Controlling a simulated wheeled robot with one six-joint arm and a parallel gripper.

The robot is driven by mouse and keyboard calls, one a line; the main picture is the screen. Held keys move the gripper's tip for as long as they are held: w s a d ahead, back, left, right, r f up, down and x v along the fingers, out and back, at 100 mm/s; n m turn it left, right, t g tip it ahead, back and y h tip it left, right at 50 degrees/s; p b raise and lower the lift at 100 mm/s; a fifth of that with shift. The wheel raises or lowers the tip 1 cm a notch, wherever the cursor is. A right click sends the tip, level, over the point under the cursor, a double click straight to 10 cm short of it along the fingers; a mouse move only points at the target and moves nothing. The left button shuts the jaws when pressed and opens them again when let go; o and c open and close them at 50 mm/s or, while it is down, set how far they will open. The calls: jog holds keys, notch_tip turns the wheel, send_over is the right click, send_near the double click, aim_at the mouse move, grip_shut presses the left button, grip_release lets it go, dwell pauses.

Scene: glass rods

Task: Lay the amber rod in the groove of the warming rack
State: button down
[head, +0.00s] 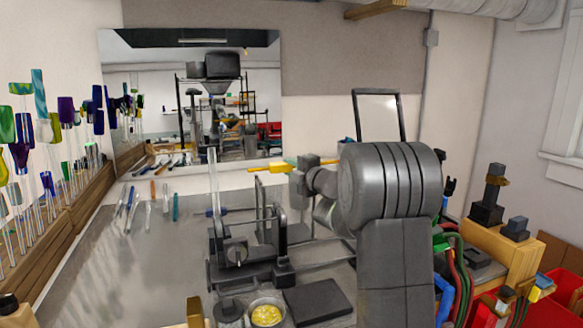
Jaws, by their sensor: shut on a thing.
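The amber rod (268,168) is yellow-orange and lies roughly level in the air, crosswise in my gripper (303,168). Its longer visible part sticks out left of the jaws, and a short bit shows to the right. My gripper is shut on the rod, above and behind a dark metal stand (280,240) on the grey bench. This stand has uprights and crossbars and may be the warming rack, but I cannot make out its groove. The rod is apart from the stand. My arm hides part of the bench behind and to the right.
Coloured glass pieces stand in a wooden rack (60,225) at left. Several tools (130,205) lie on the bench. A bowl of yellow bits (266,313) and a dark plate (318,301) are in front. A mirror (140,70) stands behind. The left bench is mostly clear.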

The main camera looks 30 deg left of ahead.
jog(key=shift+f+b, duration=1.75)
jog(key=shift+f, duration=0.7)
jog(key=c, duration=1.1)
grip_release()
jog(key=shift+d, duration=0.1)
jog(key=b+v, duration=0.2)
jog(key=v, duration=0.5)
jog(key=shift+s+r, duration=0.1)
